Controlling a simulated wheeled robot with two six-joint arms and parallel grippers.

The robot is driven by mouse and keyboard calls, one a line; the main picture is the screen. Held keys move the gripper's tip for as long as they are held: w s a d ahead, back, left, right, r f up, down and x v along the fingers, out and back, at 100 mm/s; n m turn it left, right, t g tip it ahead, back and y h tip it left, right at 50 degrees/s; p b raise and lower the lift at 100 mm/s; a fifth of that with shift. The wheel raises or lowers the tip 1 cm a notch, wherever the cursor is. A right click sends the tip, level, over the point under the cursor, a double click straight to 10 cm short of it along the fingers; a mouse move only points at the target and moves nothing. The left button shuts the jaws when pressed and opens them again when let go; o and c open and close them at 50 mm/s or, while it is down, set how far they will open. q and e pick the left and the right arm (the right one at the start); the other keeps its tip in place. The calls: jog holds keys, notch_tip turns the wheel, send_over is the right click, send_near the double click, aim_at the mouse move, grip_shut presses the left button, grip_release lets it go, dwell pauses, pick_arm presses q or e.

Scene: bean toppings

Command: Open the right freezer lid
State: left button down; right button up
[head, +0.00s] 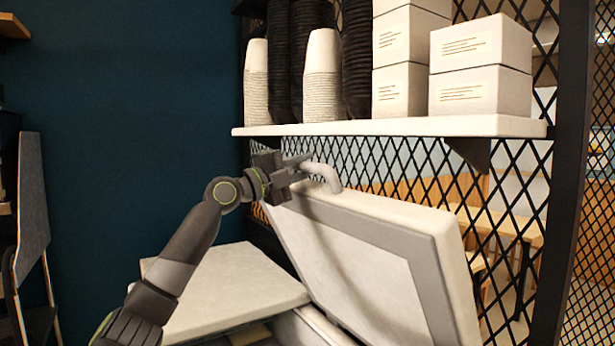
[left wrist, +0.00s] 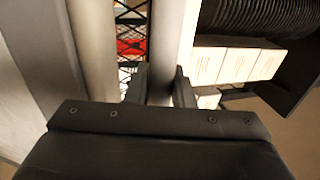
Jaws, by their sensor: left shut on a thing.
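The right freezer lid (head: 365,270) is raised and tilted steeply, its pale underside with a grey border facing me in the head view. Its curved light handle (head: 325,174) is at the lid's upper edge. My left gripper (head: 298,168) is shut on this handle, under the shelf. In the left wrist view the two dark fingers (left wrist: 160,88) lie on either side of the pale handle bar (left wrist: 172,45). The left freezer lid (head: 235,290) lies flat at lower left. My right gripper is not in view.
A white shelf (head: 400,127) with stacked cups (head: 322,75) and white boxes (head: 480,70) is just above my gripper. A black mesh partition (head: 510,220) stands close behind the raised lid. A dark blue wall (head: 130,110) is at the left, with free room before it.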

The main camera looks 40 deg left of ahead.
pick_arm(q)
jog(key=shift+s+f, duration=0.2)
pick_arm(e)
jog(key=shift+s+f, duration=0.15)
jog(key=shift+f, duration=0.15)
pick_arm(q)
jog(key=c, duration=1.3)
grip_release()
jog(key=shift+r, duration=0.1)
jog(key=shift+a, duration=0.1)
pick_arm(e)
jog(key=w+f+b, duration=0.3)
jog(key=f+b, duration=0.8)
jog(key=b, duration=0.3)
pick_arm(q)
jog(key=shift+b+v, duration=1.65)
jog(key=shift+v, duration=7)
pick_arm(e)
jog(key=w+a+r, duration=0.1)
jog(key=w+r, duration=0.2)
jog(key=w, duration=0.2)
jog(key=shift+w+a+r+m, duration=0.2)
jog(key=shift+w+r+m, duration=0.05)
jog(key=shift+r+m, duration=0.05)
